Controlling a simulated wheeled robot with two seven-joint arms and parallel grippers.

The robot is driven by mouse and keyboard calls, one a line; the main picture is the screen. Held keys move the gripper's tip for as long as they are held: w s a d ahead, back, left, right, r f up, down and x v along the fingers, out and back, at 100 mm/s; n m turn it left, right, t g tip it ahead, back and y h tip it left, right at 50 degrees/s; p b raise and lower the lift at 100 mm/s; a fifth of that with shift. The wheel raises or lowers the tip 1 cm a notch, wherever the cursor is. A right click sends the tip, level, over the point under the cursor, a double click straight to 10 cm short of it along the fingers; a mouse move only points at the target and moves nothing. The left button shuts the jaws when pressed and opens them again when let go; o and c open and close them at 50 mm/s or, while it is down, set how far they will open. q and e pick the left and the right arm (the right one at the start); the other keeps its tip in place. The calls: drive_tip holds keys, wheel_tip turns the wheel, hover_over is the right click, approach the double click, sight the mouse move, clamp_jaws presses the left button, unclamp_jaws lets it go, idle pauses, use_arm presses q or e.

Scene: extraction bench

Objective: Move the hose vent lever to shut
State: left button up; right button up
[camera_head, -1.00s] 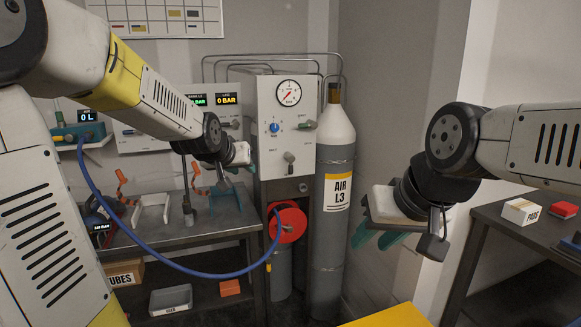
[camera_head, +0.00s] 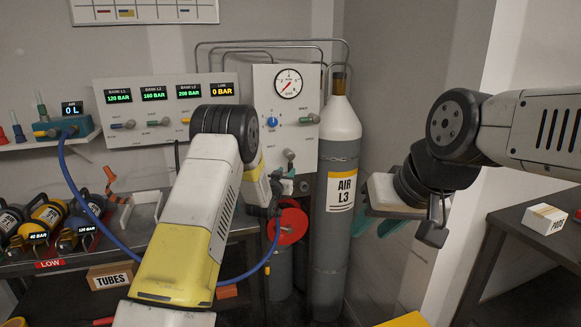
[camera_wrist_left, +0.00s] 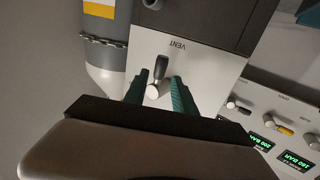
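The hose vent lever (camera_head: 289,155) is on the grey panel (camera_head: 262,100) under the gauge. In the left wrist view the lever (camera_wrist_left: 160,69) has a dark handle and a silver round end, and lies beside the upside-down VENT label. My left gripper (camera_head: 284,187) is just below the lever in the head view, its fingers mostly hidden by my arm. In the left wrist view the gripper (camera_wrist_left: 157,84) is open, teal fingers on either side of the lever's silver end; contact cannot be told. My right gripper (camera_head: 378,226) is open and empty, right of the cylinder.
A grey AIR L3 cylinder (camera_head: 340,245) stands close right of the panel. A red hose reel (camera_head: 290,228) is below it, with a blue hose (camera_head: 98,222) running left. A pressure panel (camera_head: 160,88) with displays is at left. Several small cylinders (camera_head: 47,212) lie on the left bench.

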sight(290, 167)
use_arm(q)
drive_tip(key=x, duration=0.6)
drive_tip(key=shift+w, duration=0.3)
drive_tip(key=shift+c, duration=0.4)
clamp_jaws()
idle(0.8)
